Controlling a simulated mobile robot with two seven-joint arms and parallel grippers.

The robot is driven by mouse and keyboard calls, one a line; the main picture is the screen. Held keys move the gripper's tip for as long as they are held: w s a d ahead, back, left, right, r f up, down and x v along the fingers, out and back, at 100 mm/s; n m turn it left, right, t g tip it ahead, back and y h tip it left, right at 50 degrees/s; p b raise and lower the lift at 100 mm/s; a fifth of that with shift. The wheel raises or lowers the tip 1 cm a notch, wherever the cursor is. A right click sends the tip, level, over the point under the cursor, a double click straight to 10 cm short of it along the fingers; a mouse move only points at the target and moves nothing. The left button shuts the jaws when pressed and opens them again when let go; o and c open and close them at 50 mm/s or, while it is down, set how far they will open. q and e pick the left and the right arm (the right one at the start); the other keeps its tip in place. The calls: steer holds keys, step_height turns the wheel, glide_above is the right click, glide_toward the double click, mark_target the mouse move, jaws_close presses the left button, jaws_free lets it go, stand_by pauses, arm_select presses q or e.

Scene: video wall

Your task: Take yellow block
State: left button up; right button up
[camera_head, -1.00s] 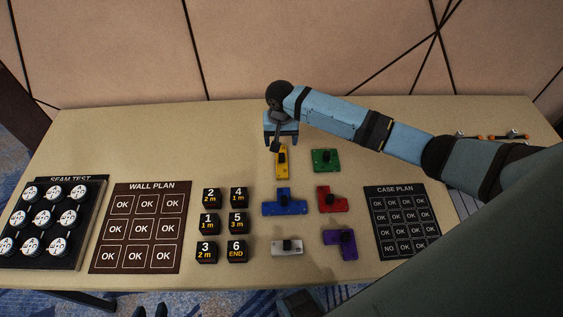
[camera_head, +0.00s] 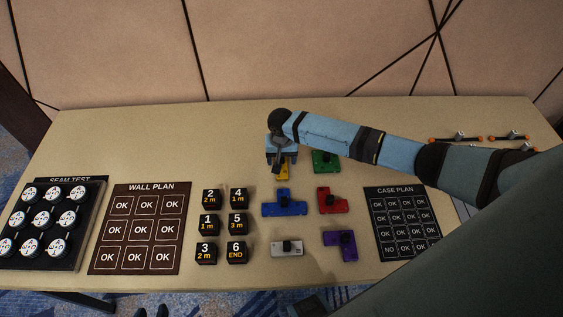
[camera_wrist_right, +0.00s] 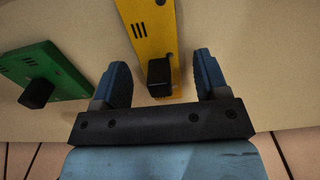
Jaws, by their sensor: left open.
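The yellow block (camera_head: 283,174) lies on the table, mostly hidden under my right gripper (camera_head: 281,161) in the head view. In the right wrist view the yellow block (camera_wrist_right: 153,35) has a black knob (camera_wrist_right: 160,76). My right gripper (camera_wrist_right: 160,66) is open there, with one blue finger on each side of the knob and visible gaps between. My left gripper (camera_head: 152,312) shows only as dark tips at the bottom edge of the head view, apart and away from the blocks.
A green block (camera_head: 325,161) lies close to the right of the yellow one. Blue (camera_head: 282,203), red (camera_head: 331,200), purple (camera_head: 341,246) and white (camera_head: 287,248) blocks lie nearer. Numbered black cubes (camera_head: 210,223) stand to the left. The table's back left is clear.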

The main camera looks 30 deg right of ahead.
steer(key=c, duration=1)
